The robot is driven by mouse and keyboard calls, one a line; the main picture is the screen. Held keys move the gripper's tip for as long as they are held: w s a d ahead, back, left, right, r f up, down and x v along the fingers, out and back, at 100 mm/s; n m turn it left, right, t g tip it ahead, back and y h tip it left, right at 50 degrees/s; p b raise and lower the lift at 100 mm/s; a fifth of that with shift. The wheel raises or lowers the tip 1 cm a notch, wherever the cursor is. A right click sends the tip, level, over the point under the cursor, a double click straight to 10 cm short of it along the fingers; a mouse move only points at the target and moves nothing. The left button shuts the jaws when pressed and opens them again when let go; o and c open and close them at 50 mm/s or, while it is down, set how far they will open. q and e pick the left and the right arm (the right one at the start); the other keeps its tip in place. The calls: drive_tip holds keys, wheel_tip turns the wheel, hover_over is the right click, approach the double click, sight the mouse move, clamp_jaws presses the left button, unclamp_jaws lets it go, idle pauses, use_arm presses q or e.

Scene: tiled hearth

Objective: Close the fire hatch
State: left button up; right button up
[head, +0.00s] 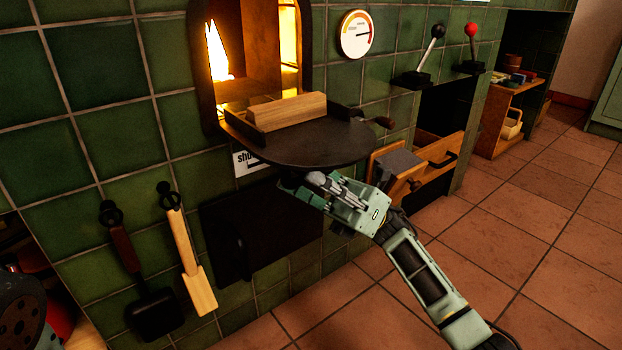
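The fire hatch (310,150) is a dark, rounded plate folded down flat below the arched opening, so it stands open. A dark handle with a brown grip (378,121) sticks out at its right edge. Fire (216,52) burns inside the opening. Wooden pieces (290,110) lie at the opening's sill, on the inner part of the hatch. My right gripper (298,188) is just below the hatch's front edge, with its fingertips partly in the plate's shadow. I cannot tell whether it touches the plate or how far its fingers are apart. My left gripper is not in view.
A shovel (153,307) and a wooden paddle (197,280) hang on the green tiled wall at left. A dark lower panel (240,235) is under the hatch. An open wooden drawer (440,155) juts out at right, below two levers (432,50). The tiled floor is clear at right.

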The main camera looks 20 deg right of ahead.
drive_tip(key=shift+c, duration=0.5)
clamp_jaws()
